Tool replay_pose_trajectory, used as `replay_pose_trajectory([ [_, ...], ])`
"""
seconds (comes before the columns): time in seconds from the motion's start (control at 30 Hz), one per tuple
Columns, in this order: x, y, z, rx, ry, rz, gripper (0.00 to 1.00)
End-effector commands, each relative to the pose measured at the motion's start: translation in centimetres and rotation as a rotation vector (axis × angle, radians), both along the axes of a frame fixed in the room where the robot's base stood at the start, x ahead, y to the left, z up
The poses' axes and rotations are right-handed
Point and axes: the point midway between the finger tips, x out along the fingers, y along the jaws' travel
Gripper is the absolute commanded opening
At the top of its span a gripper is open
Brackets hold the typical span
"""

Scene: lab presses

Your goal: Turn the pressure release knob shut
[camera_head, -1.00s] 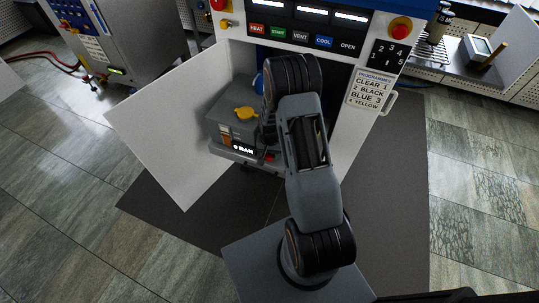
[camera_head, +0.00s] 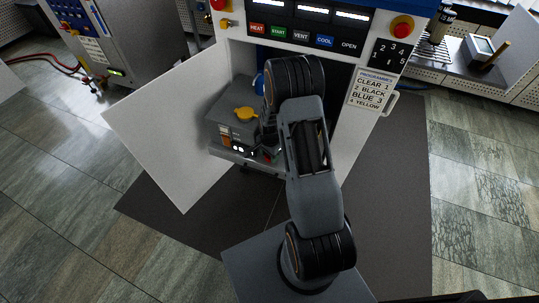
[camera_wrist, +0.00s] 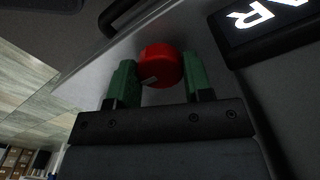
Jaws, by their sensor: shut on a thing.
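The red round knob (camera_wrist: 161,64) sits between the two green fingers of my gripper (camera_wrist: 160,78) in the wrist view, under the lit display. It carries a short pale mark near its lower edge. My gripper is shut on the knob, with one finger on each side. In the head view my arm hides most of the gripper and the knob. There the grey press unit (camera_head: 232,128) with a yellow handle (camera_head: 246,113) stands inside the open cabinet, and its small lit display is on its front.
The open white door (camera_head: 160,125) stands to the left of the press unit. The cabinet's button panel (camera_head: 305,35) is above, and a programme label (camera_head: 369,90) is on its right side. In the wrist view a dark lit display (camera_wrist: 270,20) is close at the upper right.

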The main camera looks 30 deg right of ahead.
Motion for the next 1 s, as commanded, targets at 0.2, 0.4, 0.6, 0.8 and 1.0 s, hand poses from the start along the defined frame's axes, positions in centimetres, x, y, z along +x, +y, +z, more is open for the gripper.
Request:
replay_pose_trajectory([
  [0.2,-0.05,-0.06,0.0,0.0,0.001,-0.019,0.22],
  [0.4,-0.06,-0.06,0.0,0.001,0.001,-0.019,0.22],
  [0.6,-0.06,-0.03,-0.01,0.001,0.001,-0.018,0.54],
  [0.8,-0.01,0.04,-0.01,0.0,0.001,-0.016,0.71],
  [1.0,0.0,0.06,0.02,0.0,0.0,-0.015,0.71],
])
